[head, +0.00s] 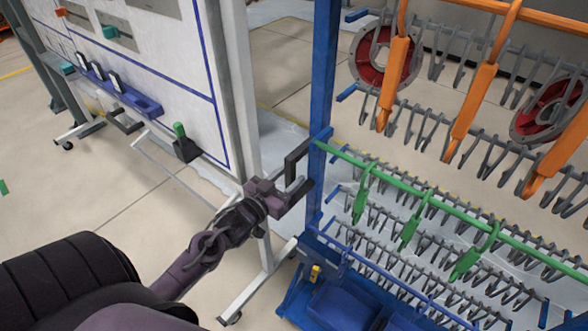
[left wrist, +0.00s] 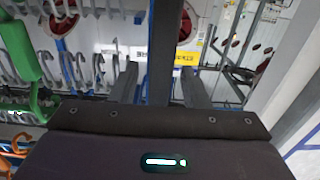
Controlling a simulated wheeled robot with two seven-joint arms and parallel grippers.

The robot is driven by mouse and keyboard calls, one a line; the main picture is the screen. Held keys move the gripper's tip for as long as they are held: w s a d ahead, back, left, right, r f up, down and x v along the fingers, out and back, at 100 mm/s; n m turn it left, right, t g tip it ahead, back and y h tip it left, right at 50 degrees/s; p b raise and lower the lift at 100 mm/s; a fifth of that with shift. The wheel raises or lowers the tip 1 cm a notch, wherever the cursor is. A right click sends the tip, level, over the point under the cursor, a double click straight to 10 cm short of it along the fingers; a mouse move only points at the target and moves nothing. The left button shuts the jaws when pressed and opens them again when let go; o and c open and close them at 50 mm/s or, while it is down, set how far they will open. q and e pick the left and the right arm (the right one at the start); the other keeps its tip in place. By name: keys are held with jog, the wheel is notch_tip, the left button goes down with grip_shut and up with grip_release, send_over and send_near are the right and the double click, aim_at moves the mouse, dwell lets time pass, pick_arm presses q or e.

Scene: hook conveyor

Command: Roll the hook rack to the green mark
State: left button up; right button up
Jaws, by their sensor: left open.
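The hook rack has a blue upright post (head: 323,110), a green rail and rows of grey hooks, on the right in the head view. A black handle (head: 291,163) sticks out from the left side of the post. My left gripper (head: 290,190) is open at the handle's lower part. In the left wrist view a dark upright bar (left wrist: 161,55) stands between the two open fingers (left wrist: 160,90); I cannot tell whether they touch it. A small green patch (head: 3,187) lies on the floor at the left edge. My right gripper is not in view.
A white wheeled board (head: 165,60) stands close to the left of the rack, its foot and caster (head: 235,312) near the rack's blue base (head: 300,300). Orange hangers (head: 475,100) and red-grey discs (head: 385,58) hang on the rack. Open floor (head: 60,205) lies at left.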

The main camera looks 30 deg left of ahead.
pick_arm(q)
jog(key=shift+w+d, duration=0.15)
jog(key=shift+w, duration=1.3)
jog(key=shift+c, duration=0.3)
grip_shut()
